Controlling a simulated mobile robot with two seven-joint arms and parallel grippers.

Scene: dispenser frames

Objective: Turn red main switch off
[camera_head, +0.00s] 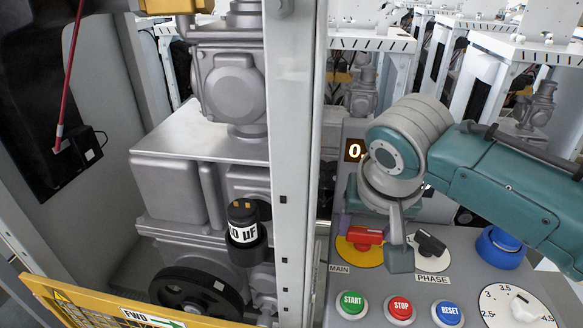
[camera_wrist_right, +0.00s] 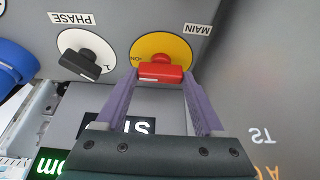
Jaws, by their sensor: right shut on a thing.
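The red main switch (camera_head: 365,237) sits on a yellow round plate (camera_head: 352,253) above the MAIN label on the grey control panel. In the wrist view the red switch handle (camera_wrist_right: 160,72) lies crosswise between my two purple-grey fingertips, and "ON" shows on the yellow plate (camera_wrist_right: 160,45) beside it. My right gripper (camera_head: 385,243) is shut on the red handle. My left gripper is not in view.
The black PHASE switch (camera_head: 430,244) is close right of my fingers. START (camera_head: 351,304), STOP (camera_head: 400,308) and RESET (camera_head: 447,313) buttons sit below. A blue knob (camera_head: 500,246) and a white dial (camera_head: 520,306) are farther right. A white post (camera_head: 296,130) stands left of the panel.

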